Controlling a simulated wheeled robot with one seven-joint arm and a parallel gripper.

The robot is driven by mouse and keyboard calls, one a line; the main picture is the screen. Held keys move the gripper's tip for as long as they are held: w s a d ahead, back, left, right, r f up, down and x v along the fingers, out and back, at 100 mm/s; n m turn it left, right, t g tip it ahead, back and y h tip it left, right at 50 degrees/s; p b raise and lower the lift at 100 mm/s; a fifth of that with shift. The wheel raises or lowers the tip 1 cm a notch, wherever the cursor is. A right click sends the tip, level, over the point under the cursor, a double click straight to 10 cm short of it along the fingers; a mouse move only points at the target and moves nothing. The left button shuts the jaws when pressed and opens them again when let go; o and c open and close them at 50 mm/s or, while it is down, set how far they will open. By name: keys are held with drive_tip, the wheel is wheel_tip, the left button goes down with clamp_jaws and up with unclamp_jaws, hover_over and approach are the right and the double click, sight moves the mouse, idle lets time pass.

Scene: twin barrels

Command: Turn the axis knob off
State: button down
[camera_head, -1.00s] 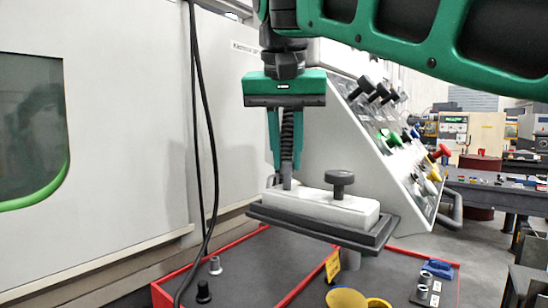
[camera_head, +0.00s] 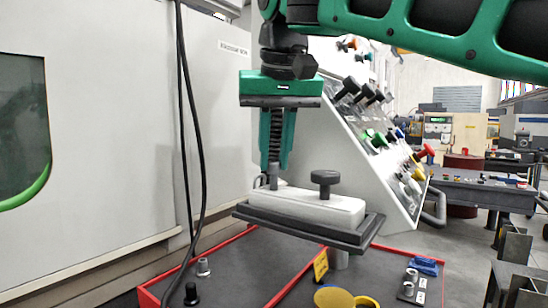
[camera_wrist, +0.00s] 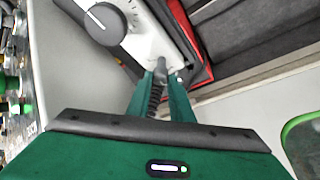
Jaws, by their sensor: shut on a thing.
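A white control box (camera_head: 300,205) on a dark base plate (camera_head: 300,228) stands on a post over the red-edged bench. A round black knob (camera_head: 324,182) sits on its right part; in the wrist view this knob (camera_wrist: 110,22) shows a white pointer line and scale marks beside it. A small grey lever (camera_head: 273,178) stands upright at the box's left end. My gripper (camera_head: 275,168) points down over that end, its green fingers shut on the grey lever, which also shows between the fingertips in the wrist view (camera_wrist: 161,68). I cannot tell which control is labelled axis.
A sloped panel (camera_head: 365,150) with several coloured knobs rises just behind the box to the right. A white machine wall (camera_head: 110,130) and hanging black cables (camera_head: 186,150) are on the left. Small parts and yellow cups (camera_head: 334,298) are on the bench below.

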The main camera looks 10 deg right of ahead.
idle(0.3)
drive_tip(key=c, duration=1.6)
unclamp_jaws()
drive_tip(key=v, duration=1.1)
drive_tip(key=shift+w, duration=0.15)
